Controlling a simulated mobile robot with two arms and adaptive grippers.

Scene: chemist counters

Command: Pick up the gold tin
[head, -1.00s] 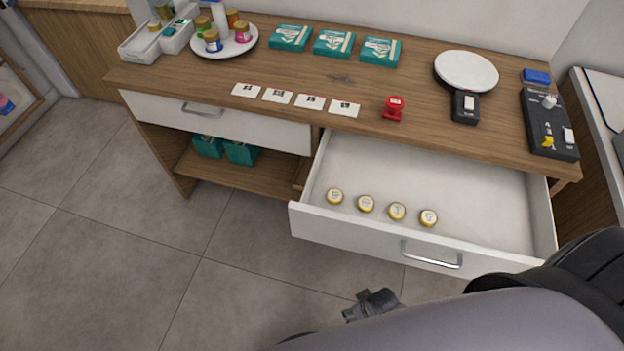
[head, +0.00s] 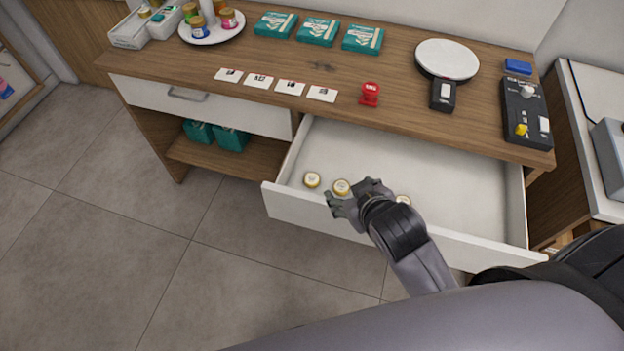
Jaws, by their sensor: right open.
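Small round gold tins with pale lids stand in a row inside the open drawer (head: 460,200), near its front wall. I see one at the left (head: 312,180), one beside my right gripper (head: 342,187), and one partly covered at the right (head: 403,200). Another tin's place is hidden behind my gripper. My right gripper (head: 346,198) is open and empty, above the drawer's front edge, its fingers pointing left close to the second tin. I cannot tell if it touches that tin. My left gripper is not in view.
The wooden counter (head: 200,62) above the drawer holds white labels (head: 290,87), a red stamp (head: 370,94), teal boxes (head: 318,32), a round white-topped device (head: 447,59) and a black control panel (head: 526,112). The drawer's right part is bare.

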